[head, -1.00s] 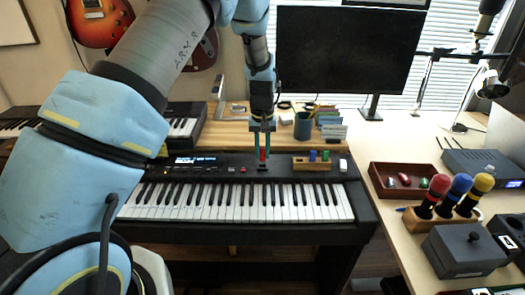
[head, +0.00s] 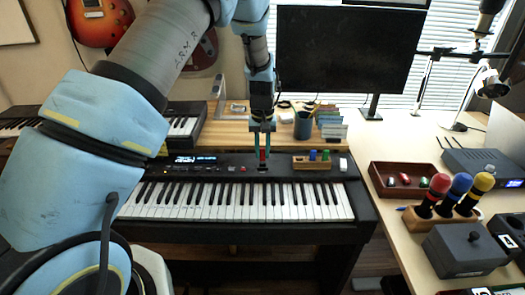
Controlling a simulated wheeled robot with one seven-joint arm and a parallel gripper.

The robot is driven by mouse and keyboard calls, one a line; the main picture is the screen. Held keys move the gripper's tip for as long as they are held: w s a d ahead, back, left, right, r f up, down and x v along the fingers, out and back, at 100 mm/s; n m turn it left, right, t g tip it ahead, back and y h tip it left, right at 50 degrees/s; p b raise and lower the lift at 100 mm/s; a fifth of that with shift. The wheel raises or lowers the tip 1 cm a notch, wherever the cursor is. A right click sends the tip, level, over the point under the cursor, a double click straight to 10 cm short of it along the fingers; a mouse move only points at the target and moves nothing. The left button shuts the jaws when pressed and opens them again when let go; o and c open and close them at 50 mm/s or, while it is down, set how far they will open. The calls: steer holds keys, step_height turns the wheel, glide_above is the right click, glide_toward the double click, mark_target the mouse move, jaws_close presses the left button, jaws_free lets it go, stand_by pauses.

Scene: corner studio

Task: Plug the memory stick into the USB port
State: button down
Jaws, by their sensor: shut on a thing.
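My gripper (head: 262,150) points down over the back panel of the black keyboard (head: 240,225), right of its small lit screen. It is shut on a small red memory stick (head: 263,155), held upright between the fingers. The stick's lower end is at the panel's top surface; I cannot tell whether it touches or is in a socket. The USB port cannot be made out at this size. A wooden holder (head: 301,164) with a blue stick (head: 312,155) and a green stick (head: 325,155) stands on the panel to the right.
A small white object (head: 343,164) lies right of the holder. Behind the keyboard are a dark cup (head: 303,125), a file rack (head: 331,126) and a monitor (head: 345,55). The right desk carries a red-brown tray (head: 385,192), coloured-handled tools (head: 460,187) and a grey box (head: 464,252).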

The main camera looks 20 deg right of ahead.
steer(key=shift+f+b, duration=0.8)
steer(key=shift+f, duration=0.7)
stand_by(0.6)
steer(key=c, duration=0.7)
jaws_free()
steer(key=shift+o, duration=0.2)
step_height(320, 180, up, 11)
steer(key=shift+f+b, duration=0.15)
steer(key=shift+b, duration=1.1)
step_height(320, 180, up, 6)
steer(key=p, duration=0.5)
glide_above(262, 164)
